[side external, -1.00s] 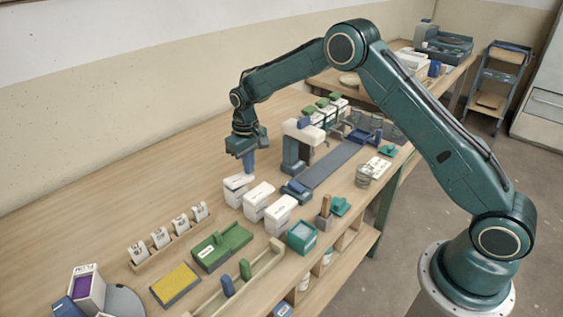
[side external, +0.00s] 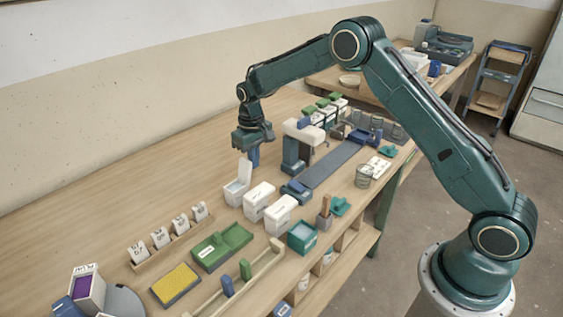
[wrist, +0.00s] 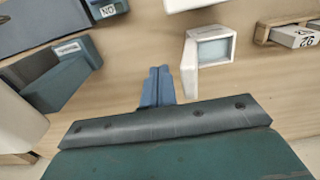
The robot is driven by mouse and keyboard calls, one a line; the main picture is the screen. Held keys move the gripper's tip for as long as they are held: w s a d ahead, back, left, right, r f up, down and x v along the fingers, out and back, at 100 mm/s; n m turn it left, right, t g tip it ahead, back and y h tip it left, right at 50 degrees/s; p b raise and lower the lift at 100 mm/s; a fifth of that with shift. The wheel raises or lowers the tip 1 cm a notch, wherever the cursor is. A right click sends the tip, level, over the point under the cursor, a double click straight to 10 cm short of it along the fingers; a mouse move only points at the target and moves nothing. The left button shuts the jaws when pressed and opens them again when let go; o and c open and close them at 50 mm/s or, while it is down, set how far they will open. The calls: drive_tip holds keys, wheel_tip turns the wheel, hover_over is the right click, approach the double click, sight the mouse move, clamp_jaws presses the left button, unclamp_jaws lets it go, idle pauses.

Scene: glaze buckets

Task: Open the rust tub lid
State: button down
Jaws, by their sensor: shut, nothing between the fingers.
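Three white lidded tubs stand in a row mid-table. The far-left tub (side external: 236,194) has its hinged lid (side external: 244,170) standing up at its back edge; the other two tubs (side external: 258,201) (side external: 281,214) are closed. I cannot read which one is labelled rust. In the wrist view the open tub (wrist: 228,73) shows a pale blue-grey inside, with its raised lid (wrist: 190,68) on the left. My gripper (side external: 254,164) is just behind the raised lid, blue fingers shut and empty. In the wrist view the fingers (wrist: 158,72) are left of the lid, apparently with a small gap.
A blue-grey post with a white head (side external: 291,150) stands close right of my gripper, beside a dark belt (side external: 335,164). A rack of white numbered tags (side external: 170,240) and a green box (side external: 222,240) lie nearer left.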

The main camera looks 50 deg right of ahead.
drive_tip(key=shift+d+r, duration=0.3)
drive_tip(key=shift+d, duration=0.1)
drive_tip(key=shift+r, duration=0.1)
wheel_tip(320, 180, up, 6)
drive_tip(key=shift+f, duration=0.1)
idle(0.7)
idle(0.6)
